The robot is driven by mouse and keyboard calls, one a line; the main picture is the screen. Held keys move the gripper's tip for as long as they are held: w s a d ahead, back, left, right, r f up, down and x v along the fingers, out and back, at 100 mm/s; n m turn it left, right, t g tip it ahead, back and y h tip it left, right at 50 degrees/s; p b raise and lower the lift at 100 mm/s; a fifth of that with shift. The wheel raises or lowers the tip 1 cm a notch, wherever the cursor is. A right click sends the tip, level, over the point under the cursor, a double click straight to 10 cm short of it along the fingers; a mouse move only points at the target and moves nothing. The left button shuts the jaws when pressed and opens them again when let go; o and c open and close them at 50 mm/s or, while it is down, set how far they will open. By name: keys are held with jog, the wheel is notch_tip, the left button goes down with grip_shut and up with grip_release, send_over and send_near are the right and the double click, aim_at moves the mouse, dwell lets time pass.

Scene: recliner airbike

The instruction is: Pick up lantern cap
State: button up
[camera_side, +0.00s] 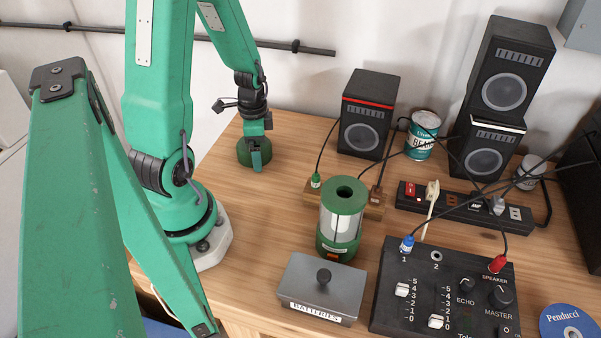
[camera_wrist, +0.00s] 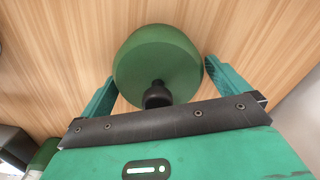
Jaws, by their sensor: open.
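The lantern cap (camera_wrist: 158,58) is a round dark green piece with a small black knob (camera_wrist: 157,95). In the wrist view it lies on the wooden table, with its near part between the two fingers. In the side view the cap (camera_side: 245,154) sits at the table's back left, partly hidden by my gripper (camera_side: 256,157). In the wrist view my gripper (camera_wrist: 157,90) is open, with one green finger on each side of the cap. I cannot tell whether either finger touches it. The green lantern body (camera_side: 341,220), with a clear cylinder and a hole in its top, stands mid-table.
A grey batteries box (camera_side: 318,287) stands in front of the lantern. A black mixer (camera_side: 440,290), a power strip (camera_side: 465,205), speakers (camera_side: 366,115) and a can (camera_side: 422,134) fill the right side. Cables hang there. The table around the cap is clear, with the wall behind.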

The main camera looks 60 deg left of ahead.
dwell(0.3)
jog(key=c, duration=0.9)
jog(key=shift+r, duration=0.2)
jog(key=shift+r, duration=1.45)
jog(key=d+r, duration=0.2)
jog(key=d, duration=0.2)
jog(key=w+d+r, duration=0.1)
jog(key=d+r, duration=0.4)
jog(key=d, duration=0.2)
jog(key=shift+w+d+r, duration=0.15)
jog(key=shift+d+r, duration=0.15)
jog(key=shift+r, duration=0.1)
jog(key=shift+d, duration=0.1)
